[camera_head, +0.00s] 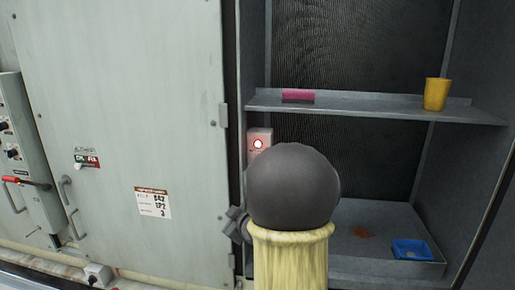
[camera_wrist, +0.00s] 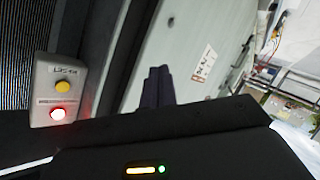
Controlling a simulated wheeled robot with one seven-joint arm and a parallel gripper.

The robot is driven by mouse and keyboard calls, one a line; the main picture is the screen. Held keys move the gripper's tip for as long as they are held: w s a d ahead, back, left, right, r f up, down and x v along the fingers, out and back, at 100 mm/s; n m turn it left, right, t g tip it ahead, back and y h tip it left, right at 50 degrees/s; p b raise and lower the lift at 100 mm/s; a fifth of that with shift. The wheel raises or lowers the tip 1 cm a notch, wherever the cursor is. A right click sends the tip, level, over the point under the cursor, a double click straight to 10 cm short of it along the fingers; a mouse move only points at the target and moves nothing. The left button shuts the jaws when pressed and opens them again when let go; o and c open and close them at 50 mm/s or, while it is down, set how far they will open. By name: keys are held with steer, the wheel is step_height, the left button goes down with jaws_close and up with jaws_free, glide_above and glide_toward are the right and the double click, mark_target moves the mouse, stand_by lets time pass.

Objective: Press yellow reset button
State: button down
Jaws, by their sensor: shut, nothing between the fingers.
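The yellow reset button (camera_wrist: 62,86) sits on a small grey box (camera_wrist: 45,70) in the wrist view, with a lit red lamp (camera_wrist: 58,113) beside it. The lettering on the box appears upside down. In the head view the box (camera_head: 266,134) is on the inner left wall of the open cabinet, with its red lamp (camera_head: 258,144) glowing. The yellow button is hidden there behind my arm. My gripper (camera_wrist: 159,72) is shut and empty, its dark fingers to the right of the box in the wrist view and apart from the button.
A closed grey cabinet door (camera_head: 130,120) stands left of the opening. A shelf (camera_head: 370,109) crosses the cabinet, bearing a pink block (camera_head: 298,95) and a yellow cup (camera_head: 436,93). A blue tray (camera_head: 411,250) lies on the cabinet floor. A panel with a red handle (camera_head: 25,181) is far left.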

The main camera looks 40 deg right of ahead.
steer(key=s+d+r+n+t+y+p, duration=0.1)
steer(key=d+r+n+t+p, duration=0.2)
steer(key=d+r, duration=0.3)
step_height(320, 180, up, 3)
steer(key=shift+s+d+n+t, duration=0.3)
steer(key=shift+s+d, duration=0.05)
steer(key=shift+d, duration=0.05)
steer(key=shift+a, duration=0.1)
steer(key=w+d+p, duration=0.3)
steer(key=w+d, duration=0.2)
steer(key=d, duration=0.1)
steer(key=shift+w+d, duration=0.35)
steer(key=shift+w+d, duration=0.1)
steer(key=shift+d, duration=0.05)
stand_by(1.4)
